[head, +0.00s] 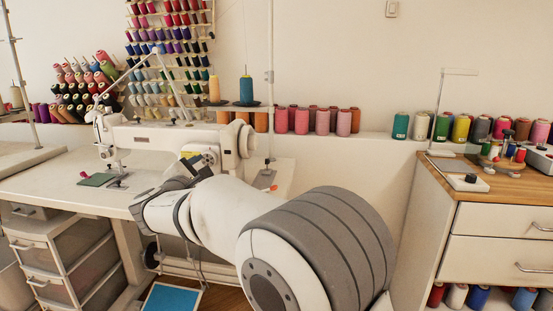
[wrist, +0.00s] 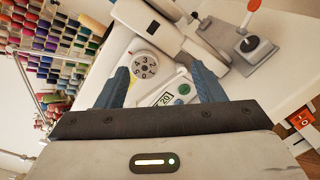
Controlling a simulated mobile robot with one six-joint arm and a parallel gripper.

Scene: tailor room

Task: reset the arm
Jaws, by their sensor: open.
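My gripper (wrist: 163,85) is open in the wrist view, with two blue-grey fingers spread wide apart and nothing held between them. Beyond the fingers is the white sewing machine (wrist: 118,43), with a numbered dial (wrist: 144,66) and a small panel with a green button. In the head view my arm reaches out from the lower right to the sewing machine (head: 150,133). My gripper's fingertips are hard to make out there, close in front of the machine. I cannot tell whether they touch it.
The machine stands on a white table (head: 40,188) with a green cloth piece (head: 97,180). Drawers (head: 60,262) stand below. A wooden-topped cabinet (head: 490,190) is at right. Spools (head: 320,121) line the back ledge, and a thread rack (head: 170,40) hangs above. A blue panel (head: 172,299) lies low.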

